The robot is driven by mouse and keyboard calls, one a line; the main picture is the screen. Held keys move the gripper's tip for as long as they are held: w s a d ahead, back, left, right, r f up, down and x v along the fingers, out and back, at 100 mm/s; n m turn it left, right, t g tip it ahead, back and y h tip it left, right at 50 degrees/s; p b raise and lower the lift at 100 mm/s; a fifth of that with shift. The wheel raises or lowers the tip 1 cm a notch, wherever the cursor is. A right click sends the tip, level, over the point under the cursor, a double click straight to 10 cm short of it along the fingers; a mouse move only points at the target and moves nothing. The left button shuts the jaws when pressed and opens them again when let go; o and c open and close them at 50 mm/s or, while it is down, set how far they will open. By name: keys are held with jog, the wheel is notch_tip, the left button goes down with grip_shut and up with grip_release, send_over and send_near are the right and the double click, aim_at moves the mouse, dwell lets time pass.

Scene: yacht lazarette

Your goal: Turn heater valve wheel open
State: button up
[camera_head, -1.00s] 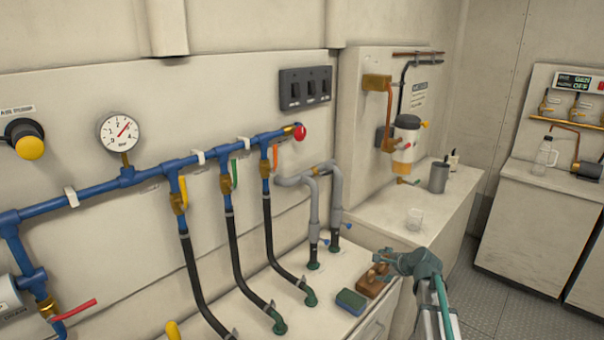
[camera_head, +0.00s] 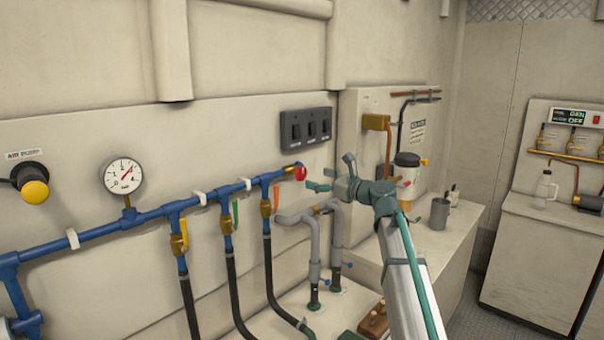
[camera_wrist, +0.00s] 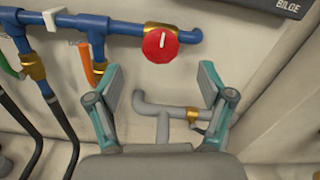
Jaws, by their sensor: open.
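A red round valve wheel (camera_head: 300,172) sits at the right end of the blue pipe (camera_head: 150,203) on the wall panel. In the wrist view the red wheel (camera_wrist: 160,45) faces me with a short white mark on it, just beyond and between my fingers. My gripper (camera_head: 328,172) is open and empty, to the right of the wheel and apart from it. In the wrist view both fingers of my gripper (camera_wrist: 162,82) are spread wide. No label on the red wheel is readable.
Grey pipes (camera_head: 310,230) stand below the wheel. Valves with an orange lever (camera_head: 276,196), a green lever (camera_head: 235,214) and a yellow lever (camera_head: 184,233) hang from the blue pipe. A black switch panel (camera_head: 305,127) is above the wheel. The wall between is bare.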

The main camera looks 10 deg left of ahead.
aim_at(303, 174)
jog(key=p+x, duration=0.1)
jog(key=x, duration=0.6)
jog(key=shift+w+a+p, duration=0.25)
jog(key=shift+p, duration=0.1)
jog(key=c, duration=1.1)
jog(key=shift+c, duration=0.3)
jog(key=shift+f+n+b, duration=0.1)
jog(key=shift+n+b, duration=0.2)
jog(key=shift+b, duration=0.1)
